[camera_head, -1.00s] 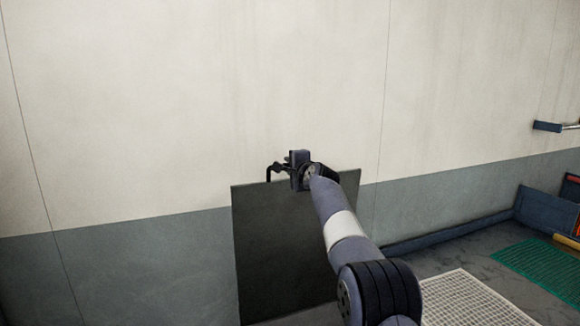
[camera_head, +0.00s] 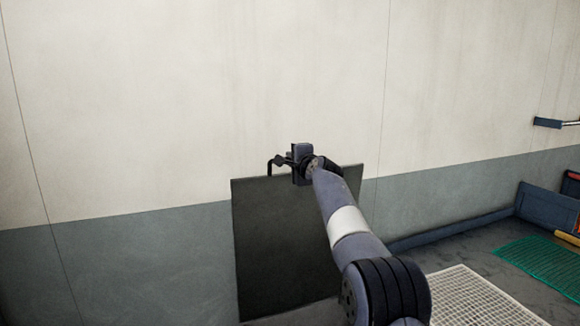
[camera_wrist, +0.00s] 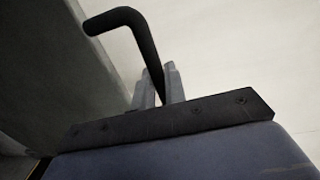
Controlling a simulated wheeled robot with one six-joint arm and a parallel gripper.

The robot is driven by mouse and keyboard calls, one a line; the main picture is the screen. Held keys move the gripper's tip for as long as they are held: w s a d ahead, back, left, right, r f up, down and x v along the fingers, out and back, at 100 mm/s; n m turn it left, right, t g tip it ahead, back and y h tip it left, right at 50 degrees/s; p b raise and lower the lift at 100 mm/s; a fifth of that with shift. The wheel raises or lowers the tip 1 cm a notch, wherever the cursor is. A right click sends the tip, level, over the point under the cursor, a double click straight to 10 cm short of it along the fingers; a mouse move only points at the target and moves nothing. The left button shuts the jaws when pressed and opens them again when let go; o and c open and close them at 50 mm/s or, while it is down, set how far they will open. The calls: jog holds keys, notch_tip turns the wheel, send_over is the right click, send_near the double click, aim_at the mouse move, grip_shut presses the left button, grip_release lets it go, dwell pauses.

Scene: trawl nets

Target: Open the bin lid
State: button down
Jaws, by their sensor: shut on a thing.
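The bin lid (camera_head: 280,250) is a dark flat panel standing raised, close to upright, in front of the wall in the head view. It also shows at the left of the wrist view (camera_wrist: 50,60). A black bent bar handle (camera_head: 272,164) rises at its top edge; in the wrist view the handle (camera_wrist: 125,20) runs down between my fingers. My gripper (camera_head: 290,160) is at the lid's top edge, shut on the handle. In the wrist view the fingers (camera_wrist: 158,88) close around its lower part. The bin's body is below the head view.
A white grid (camera_head: 475,300) lies at the lower right, with a green mesh (camera_head: 543,268) beyond it. A blue box (camera_head: 547,208) stands by the wall at the right. A bar fitting (camera_head: 548,123) is on the wall above. The wall is close behind the lid.

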jog(key=s+d+f+t+b, duration=0.1)
jog(key=s+d+b, duration=0.3)
jog(key=s+b, duration=0.5)
jog(key=f+b, duration=0.1)
jog(key=b, duration=0.5)
jog(key=shift+t+y+b, duration=0.3)
jog(key=shift+f, duration=0.1)
jog(key=c, duration=1.5)
grip_release()
jog(key=shift+c, duration=0.2)
jog(key=b+v, duration=0.4)
jog(key=v, duration=0.6)
jog(key=shift+s+b, duration=0.35)
jog(key=shift+s, duration=0.1)
jog(key=shift+w, duration=0.1)
jog(key=p+x, duration=0.5)
jog(key=x, duration=0.6)
